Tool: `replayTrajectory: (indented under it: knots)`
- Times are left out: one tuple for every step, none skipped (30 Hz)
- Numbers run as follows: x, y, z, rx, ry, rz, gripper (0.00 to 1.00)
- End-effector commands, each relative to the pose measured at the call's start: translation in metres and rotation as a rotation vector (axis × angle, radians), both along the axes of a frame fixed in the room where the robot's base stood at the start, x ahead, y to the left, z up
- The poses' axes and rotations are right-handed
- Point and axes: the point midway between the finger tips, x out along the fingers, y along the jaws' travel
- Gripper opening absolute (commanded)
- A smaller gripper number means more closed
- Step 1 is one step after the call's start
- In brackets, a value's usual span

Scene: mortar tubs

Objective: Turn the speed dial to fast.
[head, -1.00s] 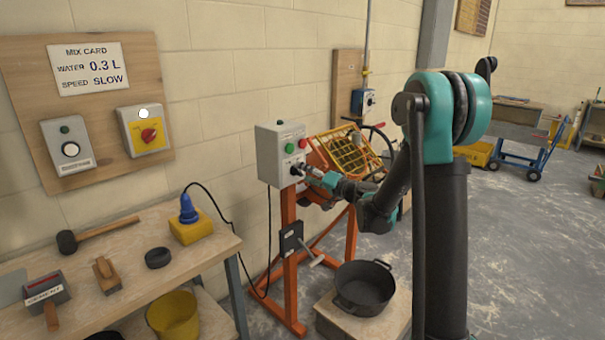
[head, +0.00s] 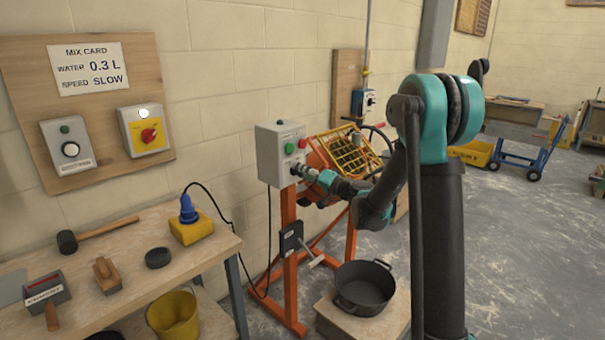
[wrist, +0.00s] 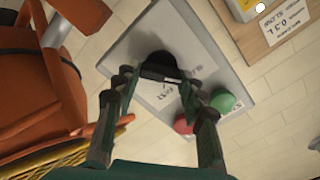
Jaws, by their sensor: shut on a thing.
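The black speed dial (wrist: 160,64) is on the front of the grey control box (head: 268,158), below its green and red buttons. My gripper (wrist: 158,82) is at the dial, with one finger on each side of it, shut on it. In the head view my gripper (head: 302,172) reaches the box from the right and hides the dial. Printed labels show around the dial in the wrist view, partly covered by the fingers and too blurred to read surely. I cannot tell which mark the dial points to.
The green button (wrist: 222,100) and red button (wrist: 183,124) sit close beside my fingers. An orange mixer (head: 345,152) with a yellow guard stands right of the box. A black tub (head: 364,290) is below. The mix card (head: 88,68) reads speed slow.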

Motion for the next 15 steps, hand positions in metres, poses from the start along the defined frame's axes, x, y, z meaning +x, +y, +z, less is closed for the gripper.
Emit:
replayTrajectory:
  knots:
    - [0.0,-0.0001,-0.0002,0.001,0.002,0.0,0.12]
    - [0.0,-0.0002,-0.0002,0.002,0.003,0.0,0.12]
    - [0.0,-0.0003,-0.0002,0.005,0.008,-0.001,0.12]
    - [0.0,-0.0003,-0.0002,0.008,0.012,-0.001,0.12]
    - [0.0,-0.0003,-0.0002,0.012,0.017,-0.001,0.12]
    - [0.0002,-0.0004,-0.0004,0.018,0.025,-0.001,0.12]
    - [0.0002,-0.0004,-0.0004,0.025,0.033,-0.001,0.12]
    - [0.0001,-0.0004,-0.0005,0.033,0.043,-0.001,0.12]
    - [0.0002,-0.0004,-0.0006,0.043,0.056,-0.001,0.12]
    - [0.0003,-0.0005,-0.0006,0.053,0.07,-0.001,0.12]
    - [0.0003,-0.0005,-0.0007,0.063,0.083,-0.001,0.12]
    - [0.0004,-0.0005,-0.0009,0.08,0.104,-0.001,0.12]
    - [0.0004,-0.0006,-0.001,0.093,0.121,-0.001,0.12]
    - [0.0005,-0.0007,-0.0011,0.107,0.139,-0.001,0.12]
    - [0.0006,-0.0007,-0.0013,0.127,0.164,-0.001,0.12]
